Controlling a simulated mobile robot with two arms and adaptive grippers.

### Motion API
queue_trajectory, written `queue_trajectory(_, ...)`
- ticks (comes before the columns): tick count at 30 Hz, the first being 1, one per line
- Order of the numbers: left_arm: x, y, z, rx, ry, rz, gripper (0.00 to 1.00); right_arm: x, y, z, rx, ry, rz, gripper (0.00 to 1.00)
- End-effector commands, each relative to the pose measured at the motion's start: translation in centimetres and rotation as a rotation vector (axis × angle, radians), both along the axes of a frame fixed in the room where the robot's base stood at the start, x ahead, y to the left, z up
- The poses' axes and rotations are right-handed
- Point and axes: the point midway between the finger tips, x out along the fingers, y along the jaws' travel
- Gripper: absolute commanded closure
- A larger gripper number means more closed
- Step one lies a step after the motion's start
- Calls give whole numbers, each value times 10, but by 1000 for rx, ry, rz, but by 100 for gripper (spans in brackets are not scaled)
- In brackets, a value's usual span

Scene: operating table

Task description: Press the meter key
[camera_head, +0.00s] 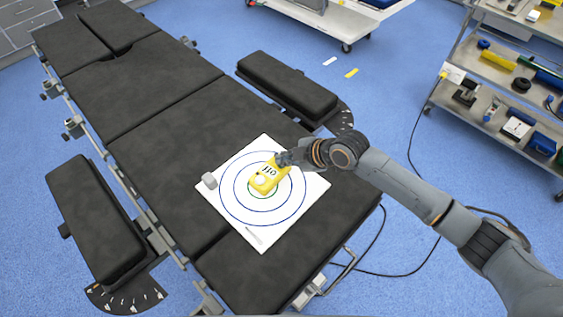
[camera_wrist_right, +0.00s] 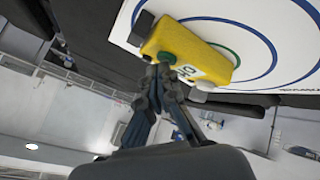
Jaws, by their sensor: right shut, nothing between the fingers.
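The meter is a yellow box (camera_head: 268,181) with a dark-lettered white label, lying on a white sheet (camera_head: 233,215) with blue target rings on the operating table. In the right wrist view the yellow meter (camera_wrist_right: 212,58) shows a round green key (camera_wrist_right: 167,57) near one end. My right gripper (camera_head: 284,159) is shut and empty, at the far right end of the meter. In the wrist view the gripper's fingertips (camera_wrist_right: 165,72) are close to the green key; I cannot tell whether they touch it. My left gripper is not in view.
A small grey block (camera_head: 209,181) and a pale strip (camera_head: 254,236) lie on the sheet. The black table (camera_head: 160,80) has padded arm boards (camera_head: 288,84) at both sides. A loaded shelf cart (camera_head: 485,130) stands at the right, with blue floor between.

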Motion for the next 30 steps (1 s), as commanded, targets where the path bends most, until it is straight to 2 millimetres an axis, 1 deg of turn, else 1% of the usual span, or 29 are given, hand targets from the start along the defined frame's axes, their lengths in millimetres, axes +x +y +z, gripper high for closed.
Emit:
queue_trajectory(10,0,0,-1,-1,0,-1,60,0,0,-1,0,0,0,100)
queue_trajectory(18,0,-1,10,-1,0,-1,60,0,0,10,0,0,0,100)
queue_trajectory(26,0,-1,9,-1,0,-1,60,0,0,9,0,0,0,100)
queue_trajectory(30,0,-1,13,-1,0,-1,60,0,0,14,0,0,0,100)
